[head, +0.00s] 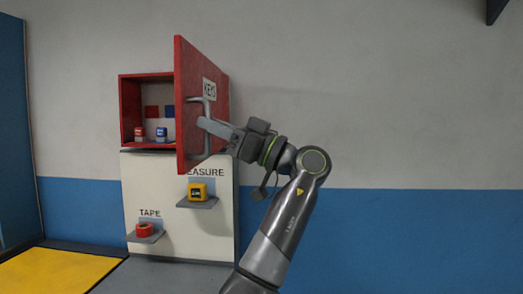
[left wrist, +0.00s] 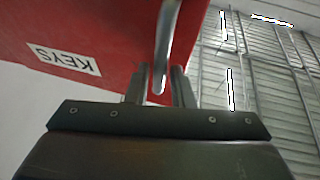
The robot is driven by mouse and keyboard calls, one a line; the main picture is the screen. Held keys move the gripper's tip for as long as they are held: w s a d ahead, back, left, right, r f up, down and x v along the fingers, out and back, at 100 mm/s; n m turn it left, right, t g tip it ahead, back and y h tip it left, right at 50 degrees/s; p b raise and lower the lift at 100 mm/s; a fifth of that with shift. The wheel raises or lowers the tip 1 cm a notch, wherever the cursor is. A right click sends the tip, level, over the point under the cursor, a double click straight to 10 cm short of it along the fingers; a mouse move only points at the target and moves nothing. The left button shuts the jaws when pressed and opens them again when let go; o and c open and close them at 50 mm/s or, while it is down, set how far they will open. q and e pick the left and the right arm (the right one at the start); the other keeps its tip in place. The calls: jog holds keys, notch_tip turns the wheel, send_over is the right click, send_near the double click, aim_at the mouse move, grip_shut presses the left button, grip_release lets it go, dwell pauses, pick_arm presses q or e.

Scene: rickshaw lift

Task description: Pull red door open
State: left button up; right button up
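The red door (head: 198,105), lettered KEYS, stands swung open from the red wall cabinet (head: 129,105), sticking out toward me. Its grey bar handle (head: 194,118) is on the door's lettered face. My left gripper (head: 204,124) is at the handle from the right. In the left wrist view the handle (left wrist: 169,35) runs between the two fingertips (left wrist: 160,80), which are close about it; contact is hard to make out. The red door (left wrist: 95,30) fills the upper left there. My right gripper is in neither view.
Small red and blue items (head: 161,133) stand inside the cabinet. Below are a shelf with a yellow tape measure (head: 198,192) and a shelf with a red tape roll (head: 144,230). The wall (head: 400,120) to the right is bare. A yellow floor patch (head: 60,272) lies lower left.

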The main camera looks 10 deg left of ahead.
pick_arm(q)
jog(key=b+v, duration=0.2)
jog(key=v, duration=1.3)
